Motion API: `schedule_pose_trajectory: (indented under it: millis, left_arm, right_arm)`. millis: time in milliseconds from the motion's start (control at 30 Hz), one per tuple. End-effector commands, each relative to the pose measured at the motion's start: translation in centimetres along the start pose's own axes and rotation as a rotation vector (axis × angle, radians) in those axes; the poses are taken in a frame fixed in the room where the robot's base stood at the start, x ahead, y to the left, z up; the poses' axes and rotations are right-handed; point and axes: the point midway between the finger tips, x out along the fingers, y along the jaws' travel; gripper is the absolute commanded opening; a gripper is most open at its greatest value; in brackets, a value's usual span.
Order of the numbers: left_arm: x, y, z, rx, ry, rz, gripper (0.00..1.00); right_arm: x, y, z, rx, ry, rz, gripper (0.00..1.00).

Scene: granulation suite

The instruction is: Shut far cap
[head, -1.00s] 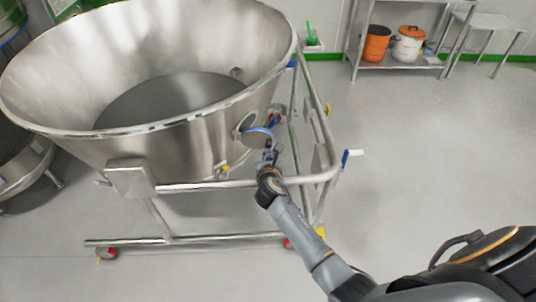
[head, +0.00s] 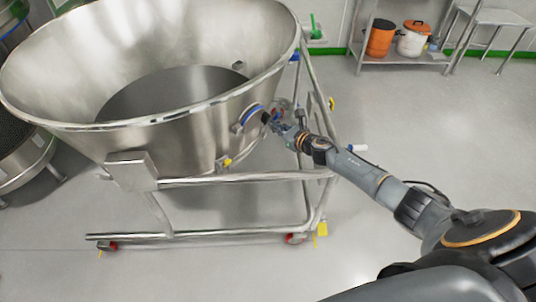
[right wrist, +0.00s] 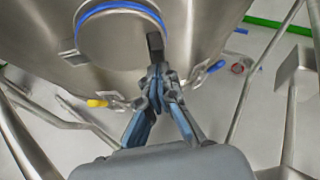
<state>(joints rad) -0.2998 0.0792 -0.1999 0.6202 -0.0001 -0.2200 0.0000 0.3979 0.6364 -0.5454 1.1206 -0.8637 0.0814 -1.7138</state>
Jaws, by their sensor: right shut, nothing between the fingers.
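The far cap (head: 248,116) is a round metal disc with a blue ring, on the side wall of the large steel bowl (head: 205,128). It lies over its port; I cannot tell whether it is fully flush. In the right wrist view the cap (right wrist: 112,40) shows at the top, its blue ring visible along the upper edge, with a black tab (right wrist: 155,46) at its right. My right gripper (head: 275,122) is shut and empty, its fingertips (right wrist: 157,72) at the tab, touching or very close. My left gripper is not in view.
A tubular frame (head: 250,177) carries the bowl, with rails below and right of my gripper. A yellow-handled latch (right wrist: 97,103) and a blue handle (right wrist: 216,66) are nearby.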

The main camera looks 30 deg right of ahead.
Motion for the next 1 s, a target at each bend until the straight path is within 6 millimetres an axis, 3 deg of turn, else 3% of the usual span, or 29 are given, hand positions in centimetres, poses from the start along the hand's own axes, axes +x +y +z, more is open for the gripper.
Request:
schedule_pose_trajectory:
  millis: [33,200,800,1000]
  left_arm:
    - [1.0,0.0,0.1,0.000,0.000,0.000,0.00]
    - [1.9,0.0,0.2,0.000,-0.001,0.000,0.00]
    - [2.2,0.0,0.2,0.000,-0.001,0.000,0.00]
    - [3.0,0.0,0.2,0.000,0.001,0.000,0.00]
  right_arm:
    - [0.4,-0.2,-0.3,-0.015,-0.006,0.017,0.00]
    - [0.9,-0.5,0.2,-0.042,-0.017,0.064,0.00]
    - [1.1,-0.6,0.7,-0.057,-0.024,0.088,0.00]
    - [1.1,-0.8,0.0,-0.059,-0.024,0.088,0.00]
